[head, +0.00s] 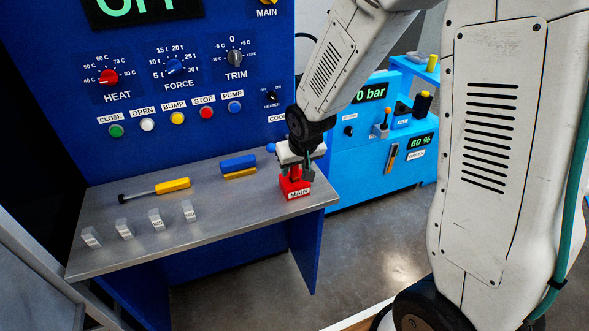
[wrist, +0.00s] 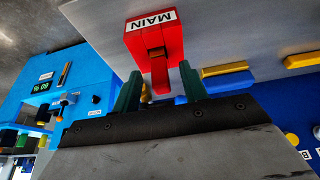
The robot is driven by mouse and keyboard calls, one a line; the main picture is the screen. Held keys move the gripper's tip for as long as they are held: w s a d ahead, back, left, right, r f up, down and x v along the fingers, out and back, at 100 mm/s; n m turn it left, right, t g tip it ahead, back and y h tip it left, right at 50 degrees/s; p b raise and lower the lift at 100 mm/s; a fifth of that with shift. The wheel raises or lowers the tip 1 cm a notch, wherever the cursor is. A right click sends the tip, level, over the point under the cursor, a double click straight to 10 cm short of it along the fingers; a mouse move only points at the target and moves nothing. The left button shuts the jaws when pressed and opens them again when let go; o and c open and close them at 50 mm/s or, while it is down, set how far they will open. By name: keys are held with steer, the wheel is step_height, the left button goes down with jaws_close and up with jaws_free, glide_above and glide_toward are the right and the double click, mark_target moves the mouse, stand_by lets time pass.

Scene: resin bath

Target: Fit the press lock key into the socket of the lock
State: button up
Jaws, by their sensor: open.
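A red block labelled MAIN (head: 295,193) stands near the right end of the grey shelf in the head view. In the wrist view the red block (wrist: 143,42) has a narrow red piece (wrist: 158,76) that reaches toward my gripper. I cannot tell whether this piece is the key and the block the lock. My gripper (head: 296,165) is just above the block. In the wrist view my gripper (wrist: 160,77) is open, with one dark green finger on each side of the narrow piece. Any socket is hidden.
The shelf (head: 215,214) also holds a yellow-handled tool (head: 172,186), a blue-and-yellow piece (head: 238,165) and several small grey blocks (head: 156,219). A blue panel (head: 200,25) with knobs and buttons rises behind. A light blue machine (head: 345,165) stands to the right, beyond the shelf's end.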

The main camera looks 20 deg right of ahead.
steer(key=v, duration=0.6)
steer(key=shift+r, duration=0.1)
step_height(320, 180, up, 12)
stand_by(0.9)
steer(key=shift+s, duration=0.1)
steer(key=s+d+r+g, duration=0.1)
steer(key=s, duration=1.2)
steer(key=s+d+r+g, duration=0.1)
steer(key=s+d+g, duration=0.1)
steer(key=s, duration=1.1)
steer(key=shift+s, duration=0.35)
steer(key=shift+r, duration=0.15)
